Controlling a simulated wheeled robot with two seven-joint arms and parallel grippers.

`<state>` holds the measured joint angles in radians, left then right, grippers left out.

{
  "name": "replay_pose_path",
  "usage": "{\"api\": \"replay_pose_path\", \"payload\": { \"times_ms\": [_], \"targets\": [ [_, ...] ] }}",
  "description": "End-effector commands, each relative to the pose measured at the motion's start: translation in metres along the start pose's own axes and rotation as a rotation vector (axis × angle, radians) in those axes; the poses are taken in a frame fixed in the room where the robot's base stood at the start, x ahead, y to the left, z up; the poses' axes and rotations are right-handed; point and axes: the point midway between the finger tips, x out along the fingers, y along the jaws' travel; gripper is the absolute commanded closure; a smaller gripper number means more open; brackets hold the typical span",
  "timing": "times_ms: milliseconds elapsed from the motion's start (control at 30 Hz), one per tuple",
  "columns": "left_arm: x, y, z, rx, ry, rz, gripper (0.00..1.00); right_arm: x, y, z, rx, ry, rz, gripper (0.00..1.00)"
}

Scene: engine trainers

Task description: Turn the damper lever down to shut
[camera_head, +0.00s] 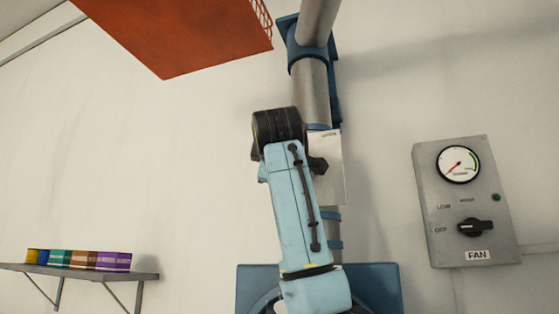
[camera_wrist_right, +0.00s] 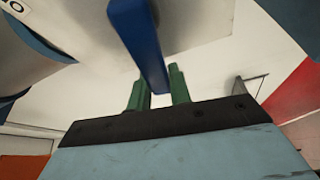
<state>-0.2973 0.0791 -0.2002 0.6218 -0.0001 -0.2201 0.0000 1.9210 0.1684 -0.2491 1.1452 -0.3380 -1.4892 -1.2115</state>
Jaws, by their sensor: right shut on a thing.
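The damper lever (camera_wrist_right: 138,38) is a blue bar that comes down from the top of the right wrist view. Its lower end lies between the green fingers of my right gripper (camera_wrist_right: 157,76), which is shut on it. In the head view my light-blue right arm covers the gripper and the lever, so the lever's angle there is hidden. The grey duct pipe (camera_head: 311,88) with blue collars runs up behind my arm. A pale plate (camera_head: 330,185) with a small unreadable label at its top is on the duct. My left gripper is in neither view.
A grey fan panel (camera_head: 436,215) with a gauge (camera_head: 458,164) and a black knob (camera_head: 475,227) is on the wall at the right. An orange box-like thing (camera_head: 180,35) hangs overhead. A shelf (camera_head: 80,270) with coloured boxes is at the lower left.

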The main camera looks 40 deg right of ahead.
Motion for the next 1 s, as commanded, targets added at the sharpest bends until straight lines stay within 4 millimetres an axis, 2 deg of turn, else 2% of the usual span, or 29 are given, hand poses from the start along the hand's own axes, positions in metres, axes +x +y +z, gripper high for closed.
{"api": "replay_pose_path", "payload": {
  "times_ms": [333, 933, 967, 1000],
  "targets": [
    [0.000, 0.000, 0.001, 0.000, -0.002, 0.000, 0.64, 0.000, -0.013, -0.006, -0.149, 0.009, -0.064, 1.00],
    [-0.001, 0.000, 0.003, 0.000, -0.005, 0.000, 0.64, 0.000, -0.016, -0.009, -0.185, 0.014, -0.079, 1.00],
    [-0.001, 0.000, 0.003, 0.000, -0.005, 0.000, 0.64, 0.000, -0.016, -0.009, -0.185, 0.014, -0.079, 0.78],
    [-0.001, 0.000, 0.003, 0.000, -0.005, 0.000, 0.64, 0.000, -0.016, -0.009, -0.185, 0.014, -0.079, 0.72]
  ]
}}
